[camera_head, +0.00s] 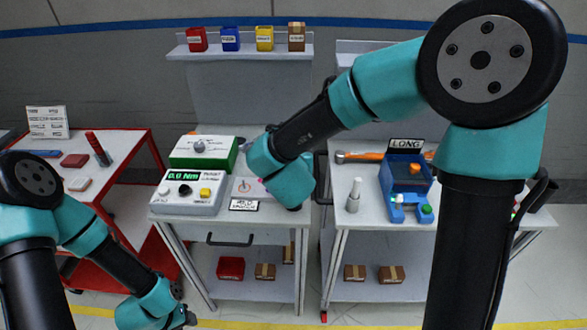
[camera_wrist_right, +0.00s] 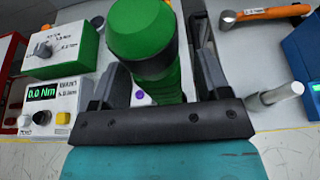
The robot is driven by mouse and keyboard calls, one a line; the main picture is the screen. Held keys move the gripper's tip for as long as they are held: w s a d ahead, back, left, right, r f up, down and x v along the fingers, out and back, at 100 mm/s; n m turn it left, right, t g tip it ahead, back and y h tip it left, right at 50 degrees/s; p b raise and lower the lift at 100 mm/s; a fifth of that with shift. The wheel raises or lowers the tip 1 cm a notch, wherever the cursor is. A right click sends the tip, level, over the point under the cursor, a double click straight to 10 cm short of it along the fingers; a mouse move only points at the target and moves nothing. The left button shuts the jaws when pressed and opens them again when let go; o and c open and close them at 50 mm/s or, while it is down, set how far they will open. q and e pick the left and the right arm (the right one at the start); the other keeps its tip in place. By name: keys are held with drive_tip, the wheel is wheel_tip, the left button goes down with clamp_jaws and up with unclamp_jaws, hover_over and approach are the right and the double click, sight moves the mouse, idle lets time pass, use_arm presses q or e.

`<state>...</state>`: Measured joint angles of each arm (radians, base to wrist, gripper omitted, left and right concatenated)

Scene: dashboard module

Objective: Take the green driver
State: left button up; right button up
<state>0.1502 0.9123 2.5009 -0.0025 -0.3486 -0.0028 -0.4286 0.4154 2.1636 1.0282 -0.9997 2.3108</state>
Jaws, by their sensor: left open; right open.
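The green driver (camera_wrist_right: 145,45) stands out in the right wrist view, with a thick green handle and a dark collar below its rounded top. My right gripper (camera_wrist_right: 157,82) is open, with one finger on each side of the driver; I cannot tell whether either finger touches it. In the head view my right arm hides the driver, and the right fingers are not clear. My left gripper (camera_head: 184,310) is at the bottom edge of the head view, low in front of the red cart and away from the driver, partly cut off.
An orange-handled tool (camera_head: 362,156), a grey post (camera_head: 354,197) and a blue LONG station (camera_head: 405,178) are to the right. A red cart (camera_head: 112,160) stands at left.

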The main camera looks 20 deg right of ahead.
drive_tip(key=shift+w+d+f, duration=0.15)
drive_tip(key=shift+w, duration=0.3)
clamp_jaws()
idle(0.7)
